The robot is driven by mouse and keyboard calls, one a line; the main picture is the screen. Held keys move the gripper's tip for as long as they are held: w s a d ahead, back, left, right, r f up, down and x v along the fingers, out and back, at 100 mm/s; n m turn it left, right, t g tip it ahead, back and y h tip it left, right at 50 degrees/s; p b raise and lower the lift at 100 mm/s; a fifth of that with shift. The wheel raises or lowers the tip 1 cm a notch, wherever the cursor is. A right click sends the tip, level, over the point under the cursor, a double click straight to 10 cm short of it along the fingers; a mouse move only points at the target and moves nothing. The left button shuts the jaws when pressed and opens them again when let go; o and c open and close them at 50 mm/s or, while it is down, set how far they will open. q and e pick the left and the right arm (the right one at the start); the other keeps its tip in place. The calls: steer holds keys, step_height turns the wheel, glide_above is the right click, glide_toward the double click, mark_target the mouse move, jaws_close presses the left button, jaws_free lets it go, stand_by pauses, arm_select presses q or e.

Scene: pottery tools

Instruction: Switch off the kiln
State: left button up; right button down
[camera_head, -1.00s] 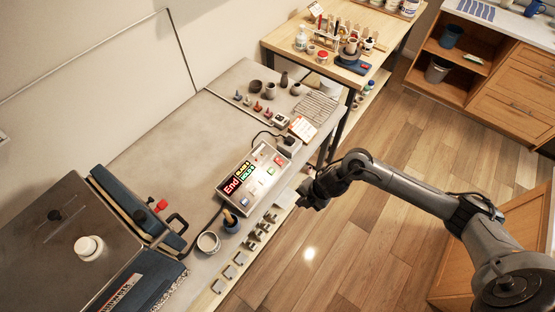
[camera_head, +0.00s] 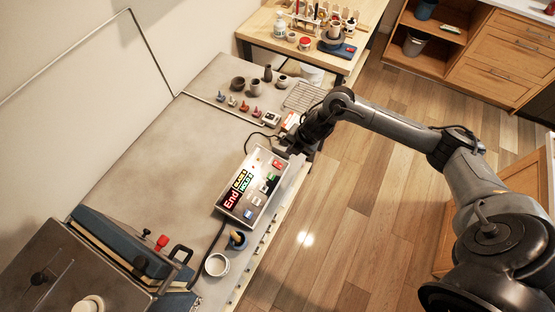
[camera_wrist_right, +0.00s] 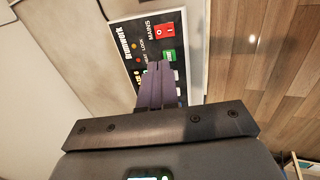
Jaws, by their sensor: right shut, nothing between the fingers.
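The kiln controller (camera_head: 233,215) is a pale box with a dark panel on the grey bench. Its display reads "End" in red, with smaller yellow and green text. A red rocker switch (camera_head: 277,163) sits at the panel's far end; in the right wrist view the red switch (camera_wrist_right: 165,32) is labelled MAINS. A green button (camera_wrist_right: 168,55) is beside it. My right gripper (camera_head: 293,153) is shut and empty, close to the controller's far right end. In the right wrist view its fingers (camera_wrist_right: 154,68) overlap the panel near the green button; contact cannot be told. My left gripper is out of view.
The kiln (camera_head: 60,270) stands at the lower left with a blue-edged lid. Small pots and a wire rack (camera_head: 303,96) lie farther back. Floor to the right is clear.

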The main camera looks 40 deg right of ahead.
mark_target(276, 163)
steer(key=shift+f, duration=0.1)
steer(key=x, duration=1.2)
steer(key=shift+w+f, duration=0.15)
steer(key=shift+f, duration=0.2)
steer(key=shift+w+a+f, duration=0.1)
steer(key=shift+w+f, duration=0.05)
steer(key=shift+f, duration=0.35)
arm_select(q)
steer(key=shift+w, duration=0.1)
